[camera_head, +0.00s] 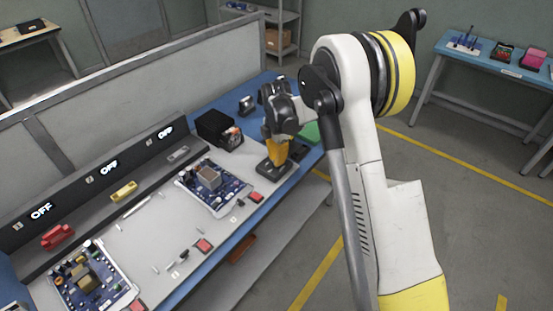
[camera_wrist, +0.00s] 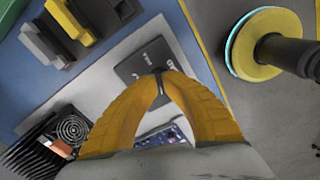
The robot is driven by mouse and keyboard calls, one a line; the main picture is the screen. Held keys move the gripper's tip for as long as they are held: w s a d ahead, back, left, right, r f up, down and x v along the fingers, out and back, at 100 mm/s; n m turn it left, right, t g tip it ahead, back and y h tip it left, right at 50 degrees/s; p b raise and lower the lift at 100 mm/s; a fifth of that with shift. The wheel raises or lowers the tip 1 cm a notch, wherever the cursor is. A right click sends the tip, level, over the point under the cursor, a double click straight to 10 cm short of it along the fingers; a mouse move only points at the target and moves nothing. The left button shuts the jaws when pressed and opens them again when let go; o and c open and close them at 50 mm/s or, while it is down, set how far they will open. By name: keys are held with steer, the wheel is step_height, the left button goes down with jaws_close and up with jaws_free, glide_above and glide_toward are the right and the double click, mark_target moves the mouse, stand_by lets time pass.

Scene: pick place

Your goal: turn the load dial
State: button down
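A dark box with a labelled plate (camera_wrist: 137,65) lies at the right end of the bench and also shows in the head view (camera_head: 268,172). My gripper (camera_head: 276,163) points down at it with its yellow fingers. In the wrist view, the fingertips of my gripper (camera_wrist: 159,86) come together over the middle of the plate, with a thin dark piece between them. This piece appears to be the load dial (camera_wrist: 158,88). It is mostly hidden by the fingers, and its angle cannot be read.
Left of the box are a circuit board (camera_head: 228,197), a black unit with a fan (camera_head: 215,128) and a red block (camera_head: 256,197). A back panel (camera_head: 105,165) shows several OFF displays. A green item (camera_head: 310,132) lies just behind my gripper.

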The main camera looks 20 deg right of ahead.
steer(key=shift+n, duration=2.2)
steer(key=c, duration=1.5)
jaws_free()
steer(key=shift+c, duration=0.2)
steer(key=shift+r, duration=0.1)
step_height(320, 180, up, 12)
